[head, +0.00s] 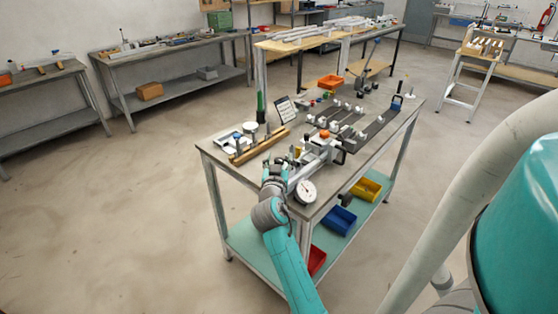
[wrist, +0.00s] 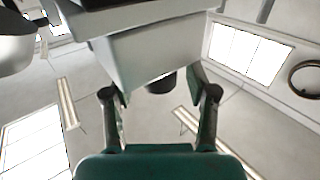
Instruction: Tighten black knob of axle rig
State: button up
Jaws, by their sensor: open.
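The axle rig (head: 318,152) appears to be the grey metal assembly at the near edge of the table, with a white round dial (head: 305,191) at its front. In the wrist view, a black knob (wrist: 160,82) shows partly below a pale grey block (wrist: 150,50). My gripper (wrist: 160,95) is open, one finger on each side of the knob in that view. I see no finger closed on it; the gap in depth cannot be told. In the head view my gripper (head: 274,168) is at the rig's near left end, small and partly merged with it; the knob cannot be made out there.
Blue (head: 339,220), yellow (head: 367,190) and red bins sit on the lower shelf. Floor to the left is clear.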

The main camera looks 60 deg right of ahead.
grip_shut()
jog(key=shift+m+g+h, duration=0.3)
jog(key=shift+m+g, duration=0.2)
jog(key=shift+g, duration=0.3)
jog(key=shift+m+g+h, duration=0.3)
jog(key=shift+m+g, duration=0.4)
jog(key=shift+g, duration=0.5)
grip_release()
